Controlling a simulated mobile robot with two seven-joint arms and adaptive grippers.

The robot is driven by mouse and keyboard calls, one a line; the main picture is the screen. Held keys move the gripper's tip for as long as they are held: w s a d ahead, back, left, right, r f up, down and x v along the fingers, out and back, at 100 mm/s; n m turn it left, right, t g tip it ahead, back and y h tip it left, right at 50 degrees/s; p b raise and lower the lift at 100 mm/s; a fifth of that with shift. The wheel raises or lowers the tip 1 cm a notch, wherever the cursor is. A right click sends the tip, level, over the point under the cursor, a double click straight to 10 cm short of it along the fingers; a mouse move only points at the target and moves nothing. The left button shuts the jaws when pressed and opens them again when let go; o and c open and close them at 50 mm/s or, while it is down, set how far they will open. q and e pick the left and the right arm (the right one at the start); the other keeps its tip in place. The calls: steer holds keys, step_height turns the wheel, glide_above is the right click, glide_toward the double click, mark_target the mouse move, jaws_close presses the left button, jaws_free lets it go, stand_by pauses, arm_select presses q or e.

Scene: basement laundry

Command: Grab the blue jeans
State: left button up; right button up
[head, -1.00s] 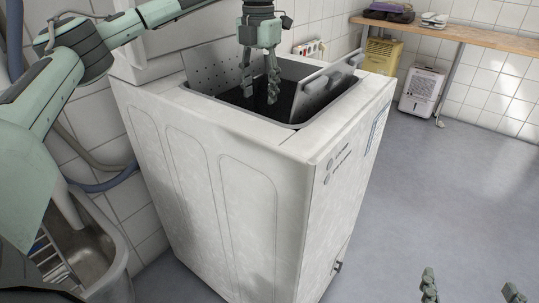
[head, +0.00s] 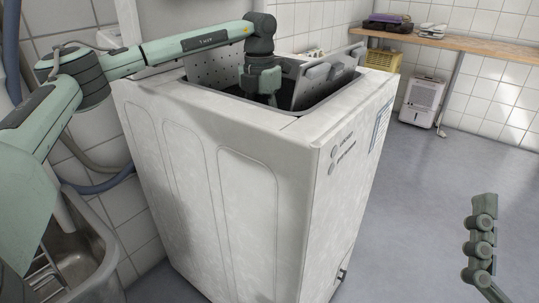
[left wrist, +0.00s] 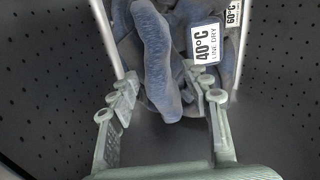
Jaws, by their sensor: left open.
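Blue denim cloth, which looks like the jeans (left wrist: 158,62), lies bunched inside the washer in the left wrist view, with a thick fold running down the middle. A white tag (left wrist: 206,43) reading 40°C LINE DRY lies on the blue cloth. My left gripper (left wrist: 165,92) is open, its fingers on either side of the lower end of the fold, and not closed on it. In the head view the left gripper (head: 262,84) reaches down into the washer, its fingertips hidden. The cloth is hidden there. My right gripper (head: 481,245) shows partly at lower right, away from the washer.
The white top-loading washer (head: 250,200) stands open, its raised flaps (head: 310,85) close beside my left gripper. A second tag (left wrist: 233,12) reads 60°C. A metal sink (head: 85,265) is at lower left. A wooden counter (head: 470,42) and white dehumidifier (head: 422,98) are at back right. Floor on the right is clear.

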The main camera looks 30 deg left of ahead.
arm_select(q)
steer(key=shift+f, duration=0.15)
stand_by(0.3)
steer(key=shift+c, duration=0.7)
jaws_close()
